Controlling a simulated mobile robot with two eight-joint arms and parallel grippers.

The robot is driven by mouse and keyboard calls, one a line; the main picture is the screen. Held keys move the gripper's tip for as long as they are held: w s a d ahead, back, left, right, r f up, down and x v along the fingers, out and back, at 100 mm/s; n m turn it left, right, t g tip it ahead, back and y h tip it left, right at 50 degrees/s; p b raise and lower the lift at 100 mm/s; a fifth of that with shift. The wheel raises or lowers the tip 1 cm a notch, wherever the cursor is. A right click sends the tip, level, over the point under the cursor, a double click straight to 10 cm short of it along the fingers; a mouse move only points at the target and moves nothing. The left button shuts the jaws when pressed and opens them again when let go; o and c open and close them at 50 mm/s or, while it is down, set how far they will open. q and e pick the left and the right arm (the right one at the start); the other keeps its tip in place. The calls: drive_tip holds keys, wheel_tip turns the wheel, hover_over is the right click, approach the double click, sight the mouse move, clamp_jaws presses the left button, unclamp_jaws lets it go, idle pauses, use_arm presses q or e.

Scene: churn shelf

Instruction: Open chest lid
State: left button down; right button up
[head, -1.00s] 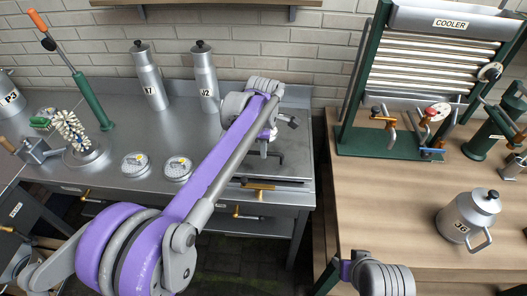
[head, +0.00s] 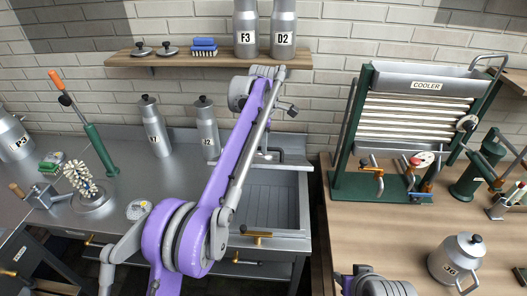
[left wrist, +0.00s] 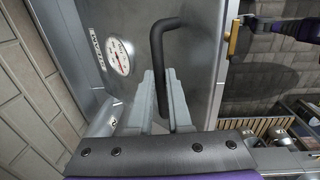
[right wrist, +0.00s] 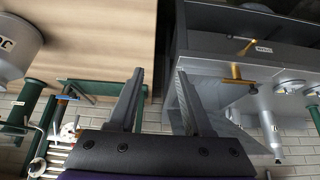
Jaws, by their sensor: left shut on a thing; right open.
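The chest (head: 270,208) is the grey basin at the right end of the steel counter in the head view. Its lid (head: 292,146) stands raised at the back, and the ribbed interior shows. In the left wrist view the lid (left wrist: 202,62) has a dark handle (left wrist: 180,23) and a round gauge (left wrist: 118,57). My left gripper (left wrist: 165,97) is shut on the handle; in the head view my purple arm hides part of the hold. My right gripper (right wrist: 158,98) is open and empty, near the gap between the wooden table and the steel counter.
Milk cans (head: 155,128) and a brush stand (head: 92,200) stand on the counter left of the chest. A shelf (head: 185,58) with two cans is above. The wooden table (head: 400,235) on the right bears the cooler (head: 420,110) and a jug (head: 456,258).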

idle(0.4)
drive_tip(key=shift+w+a+n, duration=0.1)
drive_tip(key=shift+w+n, duration=0.05)
drive_tip(key=shift+n, duration=0.15)
drive_tip(key=c, duration=0.5)
drive_tip(key=shift+w+a+n, duration=0.1)
drive_tip(key=shift+w+n, duration=0.2)
drive_tip(key=shift+n, duration=0.4)
drive_tip(key=shift+c, duration=0.9)
drive_tip(key=w+n, duration=0.1)
drive_tip(key=n, duration=0.2)
drive_tip(key=w+a+r+n+h, duration=0.1)
drive_tip(key=n, duration=0.2)
drive_tip(key=w+a+n+t, duration=0.1)
drive_tip(key=w+n, duration=0.1)
drive_tip(key=n, duration=0.1)
drive_tip(key=shift+w+a+r, duration=0.1)
drive_tip(key=shift+a+r, duration=0.05)
drive_tip(key=shift+r, duration=0.1)
clamp_jaws()
drive_tip(key=w+a+r+n+t+y, duration=0.1)
drive_tip(key=w+a+r+n+t, duration=0.25)
drive_tip(key=a+n, duration=0.7)
drive_tip(key=w+a+r+n+t, duration=0.35)
drive_tip(key=a+n, duration=0.25)
drive_tip(key=n, duration=0.9)
drive_tip(key=w+f+g, duration=0.1)
drive_tip(key=w, duration=1.1)
drive_tip(key=shift+w+f, duration=0.15)
drive_tip(key=shift+f, duration=0.05)
